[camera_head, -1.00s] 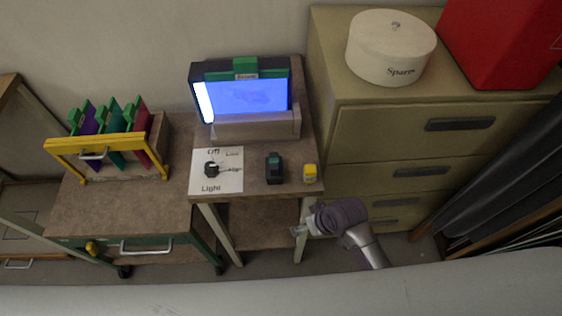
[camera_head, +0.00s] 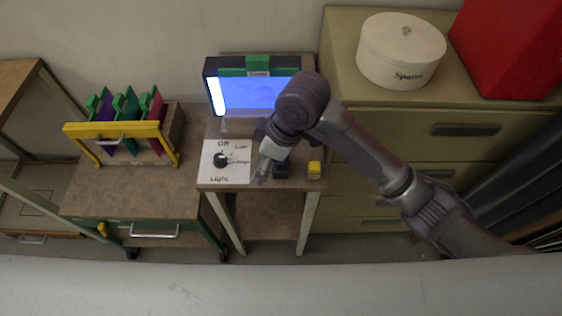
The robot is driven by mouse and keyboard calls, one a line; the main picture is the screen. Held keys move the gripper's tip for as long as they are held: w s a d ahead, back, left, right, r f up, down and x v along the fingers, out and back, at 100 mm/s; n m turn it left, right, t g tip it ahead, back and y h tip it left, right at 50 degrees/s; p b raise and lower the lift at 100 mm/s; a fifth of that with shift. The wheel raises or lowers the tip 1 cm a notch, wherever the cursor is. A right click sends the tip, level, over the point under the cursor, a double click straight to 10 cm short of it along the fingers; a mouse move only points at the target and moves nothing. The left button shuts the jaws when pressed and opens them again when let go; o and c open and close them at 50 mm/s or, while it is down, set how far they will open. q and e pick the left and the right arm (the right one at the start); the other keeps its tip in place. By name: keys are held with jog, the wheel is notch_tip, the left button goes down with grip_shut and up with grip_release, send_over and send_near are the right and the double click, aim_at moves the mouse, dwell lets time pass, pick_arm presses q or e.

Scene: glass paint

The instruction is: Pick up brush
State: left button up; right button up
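I cannot make out a brush for certain in the head view. My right gripper (camera_head: 260,175) reaches in from the right over the small table, pointing down beside the right edge of the white light-dial panel (camera_head: 214,174). Its fingers are small and partly blurred into the background, so I cannot tell whether they are open or shut. A small dark object with a green part (camera_head: 282,171) stands just right of the gripper, partly hidden by it. A small yellow block (camera_head: 314,169) stands farther right near the table edge. My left gripper is out of view.
A lit blue screen (camera_head: 258,95) stands behind my arm. A yellow-framed rack with coloured panels (camera_head: 112,127) is at left. A drawer cabinet (camera_head: 350,118) at right carries a round white box (camera_head: 400,58) and a red box (camera_head: 510,50). The left worktop's front (camera_head: 130,195) is clear.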

jog(key=w+d+r+n+h, duration=0.3)
jog(key=w+d+r+h, duration=0.1)
jog(key=w+r, duration=0.25)
jog(key=f, duration=0.2)
jog(key=f+p, duration=0.1)
jog(key=f, duration=0.5)
jog(key=shift+s+a+f+p, duration=0.15)
jog(key=shift+s+p, duration=0.15)
jog(key=shift+s, duration=0.1)
jog(key=shift+f+p, duration=0.95)
jog(key=shift+f, duration=1.7)
jog(key=c, duration=1.3)
